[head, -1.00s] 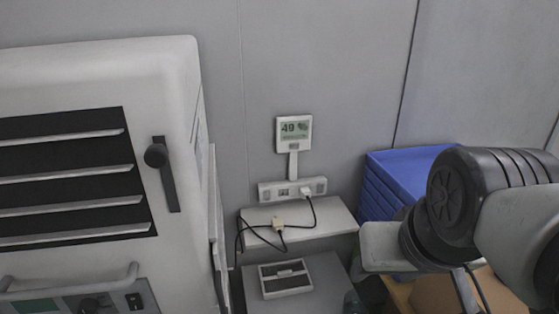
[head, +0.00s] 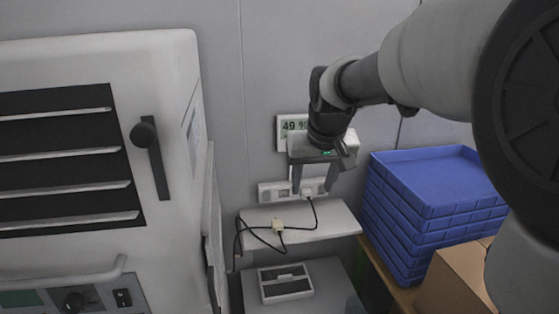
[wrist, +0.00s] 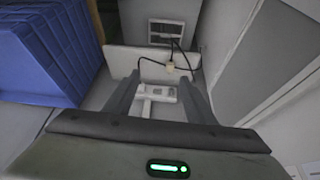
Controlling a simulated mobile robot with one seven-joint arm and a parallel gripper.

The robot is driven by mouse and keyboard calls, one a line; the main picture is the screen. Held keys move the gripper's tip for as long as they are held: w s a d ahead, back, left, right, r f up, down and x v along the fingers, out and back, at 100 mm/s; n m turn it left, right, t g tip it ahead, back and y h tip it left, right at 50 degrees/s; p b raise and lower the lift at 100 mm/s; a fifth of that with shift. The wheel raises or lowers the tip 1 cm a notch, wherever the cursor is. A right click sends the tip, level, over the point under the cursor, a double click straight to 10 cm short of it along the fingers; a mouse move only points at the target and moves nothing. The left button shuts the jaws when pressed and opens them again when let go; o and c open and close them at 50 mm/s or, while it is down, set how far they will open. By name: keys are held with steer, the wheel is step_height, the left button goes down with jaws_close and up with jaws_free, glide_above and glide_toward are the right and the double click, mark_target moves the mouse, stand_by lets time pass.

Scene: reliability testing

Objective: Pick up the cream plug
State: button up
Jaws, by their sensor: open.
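The cream plug (head: 278,225) lies on a light grey shelf (head: 330,223), with black cord looping around it. In the wrist view the cream plug (wrist: 170,67) shows past the fingertips, between their lines. My gripper (head: 315,191) is open and empty, fingers pointing down. In the head view it is up and to the right of the plug, overlapping the wall socket strip. In the wrist view both fingers of my gripper (wrist: 158,79) are spread apart.
A large white cabinet (head: 165,75) stands left.

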steer(key=n+b, duration=0.1)
steer(key=b, duration=0.1)
glide_toward(277, 224)
steer(key=shift+w+d+f+g+p, duration=0.1)
steer(key=shift+w+f+g+p, duration=0.1)
steer(key=shift+f, duration=0.4)
steer(key=shift+w+d+f+g+p, duration=0.1)
steer(key=shift+w+f, duration=0.05)
steer(key=shift+f, duration=0.45)
steer(key=shift+w+p+x, duration=0.2)
steer(key=shift+x, duration=1.25)
steer(key=shift+w+p+x, duration=0.15)
steer(key=shift+w+x, duration=0.1)
steer(key=shift+x, duration=1.15)
steer(key=shift+a+r, duration=0.15)
steer(key=c, duration=1.2)
steer(key=shift+o, duration=0.2)
step_height(277, 224, up, 10)
